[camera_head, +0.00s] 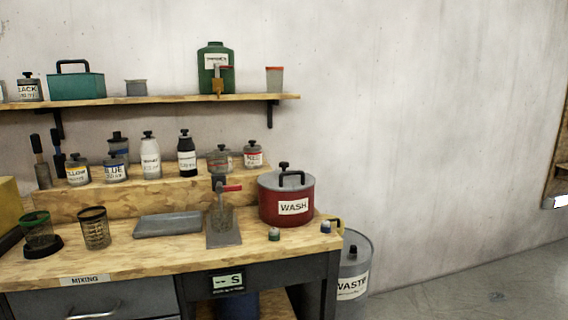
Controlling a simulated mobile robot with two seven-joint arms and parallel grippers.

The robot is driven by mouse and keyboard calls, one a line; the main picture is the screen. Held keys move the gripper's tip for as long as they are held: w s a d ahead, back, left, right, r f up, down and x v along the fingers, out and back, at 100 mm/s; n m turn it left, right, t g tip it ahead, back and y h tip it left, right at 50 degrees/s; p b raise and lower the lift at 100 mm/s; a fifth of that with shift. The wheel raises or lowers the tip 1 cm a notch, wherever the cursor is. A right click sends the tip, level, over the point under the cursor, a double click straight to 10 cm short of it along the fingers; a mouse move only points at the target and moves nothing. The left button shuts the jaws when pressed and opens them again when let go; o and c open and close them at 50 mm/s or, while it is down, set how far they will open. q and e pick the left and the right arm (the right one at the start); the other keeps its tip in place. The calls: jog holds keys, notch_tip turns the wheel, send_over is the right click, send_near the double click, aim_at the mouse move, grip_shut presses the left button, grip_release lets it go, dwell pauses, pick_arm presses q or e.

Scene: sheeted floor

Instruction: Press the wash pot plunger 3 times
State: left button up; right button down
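The wash pot (272,208) is a red pot with a grey lid and a white WASH label. It stands upright near the right end of the wooden workbench (160,258). Its plunger (284,167) shows as a small dark knob on top of the lid, beside a dark arched handle. Nothing touches the pot from above. Neither of my grippers shows in the head view.
A waste bin (353,262) stands on the floor right of the bench. The right floor is clear.

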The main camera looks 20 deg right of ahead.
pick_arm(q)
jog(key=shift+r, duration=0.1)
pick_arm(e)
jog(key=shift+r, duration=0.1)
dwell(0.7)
pick_arm(q)
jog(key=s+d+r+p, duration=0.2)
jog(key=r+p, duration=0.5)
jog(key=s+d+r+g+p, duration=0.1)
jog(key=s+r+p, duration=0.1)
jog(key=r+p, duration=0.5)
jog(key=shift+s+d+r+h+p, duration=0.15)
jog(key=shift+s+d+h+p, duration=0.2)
jog(key=shift+p, duration=0.1)
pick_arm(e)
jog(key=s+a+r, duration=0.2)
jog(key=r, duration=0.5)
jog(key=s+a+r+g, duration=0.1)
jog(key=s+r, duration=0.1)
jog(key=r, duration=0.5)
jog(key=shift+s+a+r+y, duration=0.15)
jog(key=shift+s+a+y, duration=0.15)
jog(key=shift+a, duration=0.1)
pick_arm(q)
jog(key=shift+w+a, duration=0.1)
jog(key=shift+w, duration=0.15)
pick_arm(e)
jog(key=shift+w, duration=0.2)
